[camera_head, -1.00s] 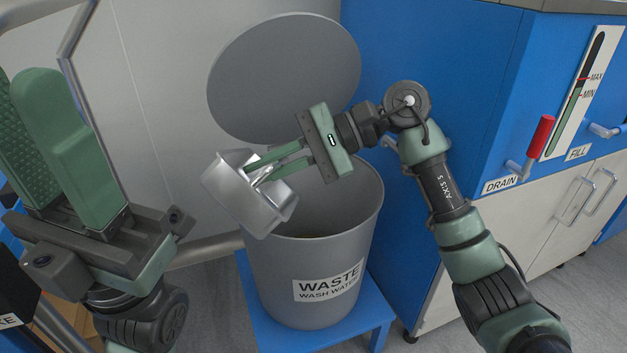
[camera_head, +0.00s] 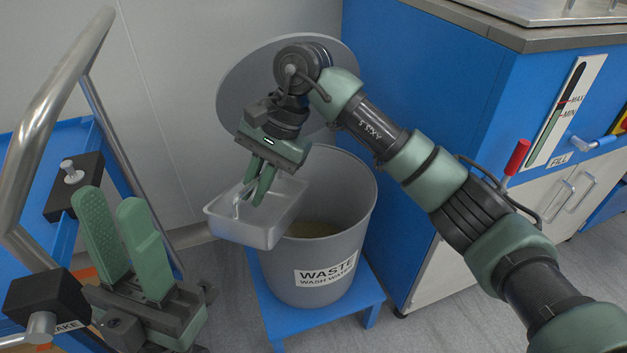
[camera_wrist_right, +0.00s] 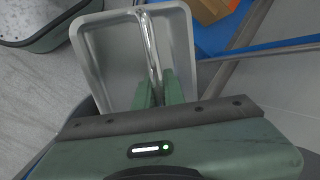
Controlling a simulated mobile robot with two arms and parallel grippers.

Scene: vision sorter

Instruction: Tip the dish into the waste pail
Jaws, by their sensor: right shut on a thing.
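The dish (camera_head: 262,230) is a silver rectangular metal pan, about level, over the left rim of the grey waste pail (camera_head: 335,225). My right gripper (camera_head: 253,198) is shut on the dish's thin metal handle. In the right wrist view the dish (camera_wrist_right: 100,60) looks empty, and the green fingers (camera_wrist_right: 160,88) close on the handle bar. The pail is open, labelled WASTE WASH WATER, with brownish liquid visible inside. My left gripper (camera_head: 112,205) is open and empty at the lower left, away from the dish.
The pail's round grey lid (camera_head: 238,90) stands raised behind it. The pail sits on a blue stool (camera_head: 350,305). A blue cabinet (camera_head: 430,90) with a red-handled lever (camera_head: 517,158) stands to the right. A blue cart with a metal rail (camera_head: 45,125) is at the left.

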